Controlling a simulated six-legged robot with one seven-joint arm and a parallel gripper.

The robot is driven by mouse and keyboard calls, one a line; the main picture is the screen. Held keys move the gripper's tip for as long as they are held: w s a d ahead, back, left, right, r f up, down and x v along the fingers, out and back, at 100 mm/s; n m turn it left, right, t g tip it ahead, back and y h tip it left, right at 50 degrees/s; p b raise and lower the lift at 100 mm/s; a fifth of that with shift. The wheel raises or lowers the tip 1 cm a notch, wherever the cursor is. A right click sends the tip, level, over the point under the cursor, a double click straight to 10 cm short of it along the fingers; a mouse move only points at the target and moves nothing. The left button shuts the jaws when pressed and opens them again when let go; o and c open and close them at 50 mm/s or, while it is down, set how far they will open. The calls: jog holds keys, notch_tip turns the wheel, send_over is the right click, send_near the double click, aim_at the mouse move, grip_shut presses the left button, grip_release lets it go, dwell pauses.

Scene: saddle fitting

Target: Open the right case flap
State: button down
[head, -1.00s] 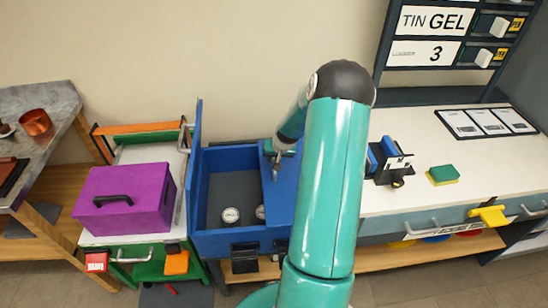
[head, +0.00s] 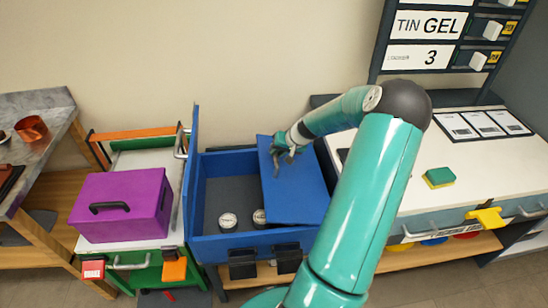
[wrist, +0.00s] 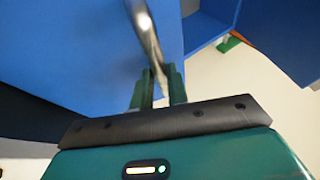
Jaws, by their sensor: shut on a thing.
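The blue case (head: 240,241) stands open-topped in the middle of the head view. Its right flap (head: 300,195) is a flat blue panel, tilted over the right part of the case; its far edge stands above the case's back wall. My gripper (head: 287,152) is at the flap's far left part. In the wrist view, my gripper's green fingers (wrist: 160,90) are shut on the grey metal flap handle (wrist: 146,35). The flap's blue face (wrist: 80,50) fills the left of that view. The left flap (head: 192,145) stands upright.
Two round white-topped items (head: 228,220) lie on the case floor. A purple box (head: 120,205) stands on the cart at left. The white worktop (head: 470,180) at right holds a green and yellow sponge (head: 439,178). A wall is behind.

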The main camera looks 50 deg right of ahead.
jog(key=s+d+r+m+t+y, duration=0.1)
jog(key=s+d+r+t+y, duration=0.2)
jog(key=s+d, duration=0.3)
jog(key=s+d+r+m+t+y, duration=0.1)
jog(key=s+d+r+t+y, duration=0.2)
jog(key=s+d, duration=0.3)
jog(key=shift+s+d+r+m+t+y, duration=0.35)
jog(key=shift+d+r+t, duration=0.5)
jog(key=shift+d, duration=0.55)
jog(key=shift+f, duration=0.15)
jog(key=c, duration=1.4)
grip_release()
jog(key=shift+o, duration=0.2)
jog(key=shift+w, duration=0.1)
